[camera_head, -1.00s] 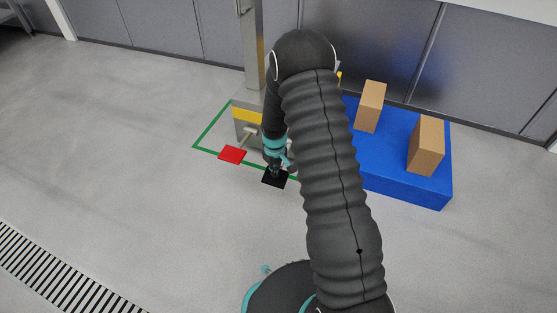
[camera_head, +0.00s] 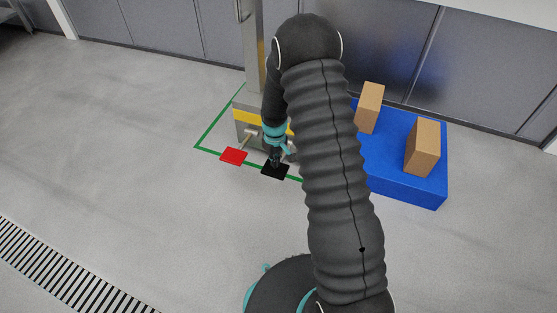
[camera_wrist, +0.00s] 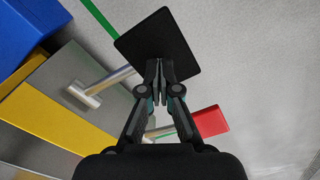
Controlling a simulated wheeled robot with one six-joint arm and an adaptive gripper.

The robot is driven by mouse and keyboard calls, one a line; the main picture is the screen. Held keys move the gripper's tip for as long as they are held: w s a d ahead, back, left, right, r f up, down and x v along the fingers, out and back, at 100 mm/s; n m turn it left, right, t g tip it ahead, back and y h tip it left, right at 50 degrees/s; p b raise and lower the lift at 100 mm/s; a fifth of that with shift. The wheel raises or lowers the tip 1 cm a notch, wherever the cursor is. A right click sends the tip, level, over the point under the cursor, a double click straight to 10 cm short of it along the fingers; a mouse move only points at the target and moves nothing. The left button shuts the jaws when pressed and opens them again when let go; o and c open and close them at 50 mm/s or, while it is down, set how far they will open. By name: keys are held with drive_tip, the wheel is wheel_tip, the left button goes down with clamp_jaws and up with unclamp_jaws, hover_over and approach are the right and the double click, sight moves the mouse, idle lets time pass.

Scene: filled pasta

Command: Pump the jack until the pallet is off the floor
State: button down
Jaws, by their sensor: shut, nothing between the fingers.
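My gripper (camera_head: 275,164) is shut and empty, pointing down with its tips at the black pedal (camera_head: 275,172) of the jack (camera_head: 246,115). In the wrist view, the gripper tips (camera_wrist: 160,64) overlap the lower part of the black pedal (camera_wrist: 158,42); whether they touch it is unclear. The jack is a grey unit with a yellow band, partly hidden by my arm. Its red pedal (camera_head: 234,156) is left of the black one and also shows in the wrist view (camera_wrist: 210,121). The blue pallet (camera_head: 400,190) is at right; I cannot tell if it clears the floor.
Two brown boxes stand on the pallet, one at the back (camera_head: 369,108) and one at the right (camera_head: 423,148). A green line (camera_head: 209,127) marks the floor around the jack. Grey panels line the back. A floor grate (camera_head: 60,270) lies at lower left; the left floor is clear.

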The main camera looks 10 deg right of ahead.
drive_tip(key=shift+f+b, duration=2.3)
drive_tip(key=shift+f, duration=1.45)
drive_tip(key=shift+r+p, duration=2.15)
drive_tip(key=shift+r, duration=1.55)
drive_tip(key=shift+r, duration=0.1)
drive_tip(key=shift+r+p, duration=1.35)
drive_tip(key=shift+r, duration=1.1)
